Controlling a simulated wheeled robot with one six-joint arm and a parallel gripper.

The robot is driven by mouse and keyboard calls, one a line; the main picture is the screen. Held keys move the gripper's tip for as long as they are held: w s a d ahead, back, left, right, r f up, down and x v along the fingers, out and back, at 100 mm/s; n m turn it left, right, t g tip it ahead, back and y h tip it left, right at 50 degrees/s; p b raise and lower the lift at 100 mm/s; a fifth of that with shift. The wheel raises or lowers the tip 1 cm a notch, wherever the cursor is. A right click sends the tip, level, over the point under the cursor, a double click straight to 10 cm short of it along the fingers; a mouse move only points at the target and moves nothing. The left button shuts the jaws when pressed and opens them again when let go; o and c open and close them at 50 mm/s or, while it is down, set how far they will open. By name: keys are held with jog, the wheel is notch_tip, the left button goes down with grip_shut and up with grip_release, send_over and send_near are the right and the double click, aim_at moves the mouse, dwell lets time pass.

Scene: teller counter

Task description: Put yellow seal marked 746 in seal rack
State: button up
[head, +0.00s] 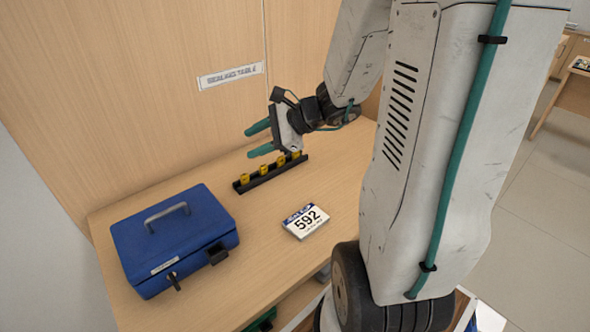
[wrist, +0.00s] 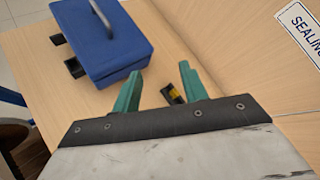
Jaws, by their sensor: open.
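A black rack (head: 270,173) holding several yellow seals (head: 265,169) in a row stands on the wooden table near the back panel. Any numbers on the seals are too small to read. My gripper (head: 259,139) is open and empty above the rack, its two green fingers pointing left. In the wrist view, my gripper (wrist: 158,88) shows its fingers apart, and one end of the rack (wrist: 174,94) with a yellow seal (wrist: 174,92) shows between them, near the right finger. The rest of the rack is hidden behind the gripper there.
A blue cash box (head: 176,238) with a grey handle and a key in its lock stands at the table's left; it also shows in the wrist view (wrist: 105,45). A sign (head: 231,76) is on the back panel.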

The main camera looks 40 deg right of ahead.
jog(key=s+a+r+n+g, duration=0.5)
jog(key=s+a+n+g, duration=0.2)
jog(key=s+a+n, duration=0.45)
jog(key=s+d+r+n+h, duration=0.2)
jog(key=s+d+n+h, duration=0.1)
jog(key=s+n+h, duration=0.4)
jog(key=s+n, duration=0.2)
jog(key=n, duration=0.1)
jog(key=shift+s+r+g+h, duration=0.3)
jog(key=shift+s+r, duration=0.1)
dwell(0.5)
